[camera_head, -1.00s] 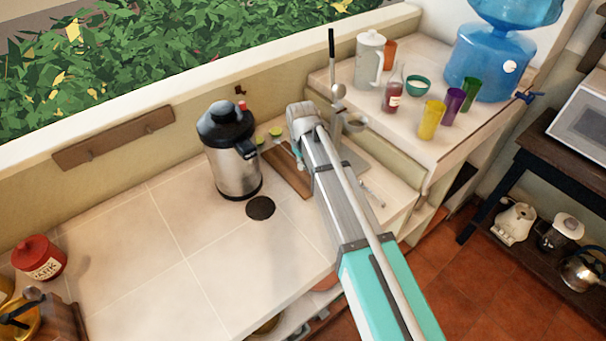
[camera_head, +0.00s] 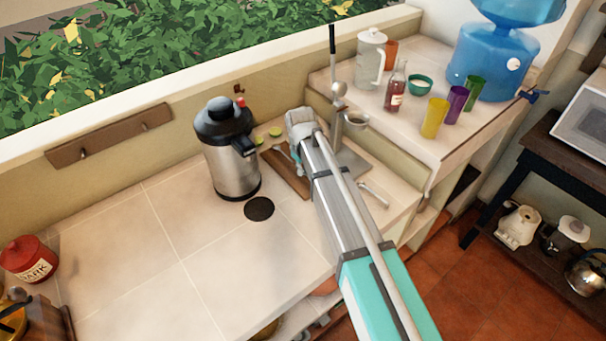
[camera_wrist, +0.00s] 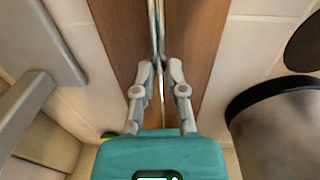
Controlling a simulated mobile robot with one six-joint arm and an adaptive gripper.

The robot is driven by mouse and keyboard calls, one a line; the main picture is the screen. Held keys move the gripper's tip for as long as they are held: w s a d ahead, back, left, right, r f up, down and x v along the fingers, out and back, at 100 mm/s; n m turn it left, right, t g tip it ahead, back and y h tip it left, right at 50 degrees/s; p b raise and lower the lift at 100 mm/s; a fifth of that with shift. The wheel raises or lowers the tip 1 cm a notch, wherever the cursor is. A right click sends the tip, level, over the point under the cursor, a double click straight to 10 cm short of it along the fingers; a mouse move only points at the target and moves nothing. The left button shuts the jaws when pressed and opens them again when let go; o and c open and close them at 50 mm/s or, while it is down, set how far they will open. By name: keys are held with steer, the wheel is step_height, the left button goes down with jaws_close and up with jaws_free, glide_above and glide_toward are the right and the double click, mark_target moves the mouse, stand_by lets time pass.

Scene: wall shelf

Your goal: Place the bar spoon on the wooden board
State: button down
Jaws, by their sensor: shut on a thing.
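The wooden board (camera_head: 287,176) lies on the tiled counter beside the steel flask, partly hidden by my arm in the head view. It also shows below my gripper in the wrist view (camera_wrist: 200,35). My gripper (camera_wrist: 159,66) is shut on the bar spoon (camera_wrist: 156,22), a thin shiny metal rod running away from the fingers along the middle of the board. Whether the spoon touches the board or hangs just above it I cannot tell. In the head view the gripper (camera_head: 297,150) is over the board, its fingers mostly hidden.
A steel flask (camera_head: 230,160) stands left of the board. Lime pieces (camera_head: 275,132) lie near the board's far end. A lever press (camera_head: 338,100) stands close on the right, with a small metal utensil (camera_head: 373,194) nearby.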

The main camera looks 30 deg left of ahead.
steer(key=shift+f, duration=0.45)
steer(key=c, duration=0.7)
jaws_free()
steer(key=shift+r, duration=0.2)
step_height(320, 180, up, 12)
steer(key=p, duration=1.2)
steer(key=shift+s, duration=0.3)
stand_by(0.3)
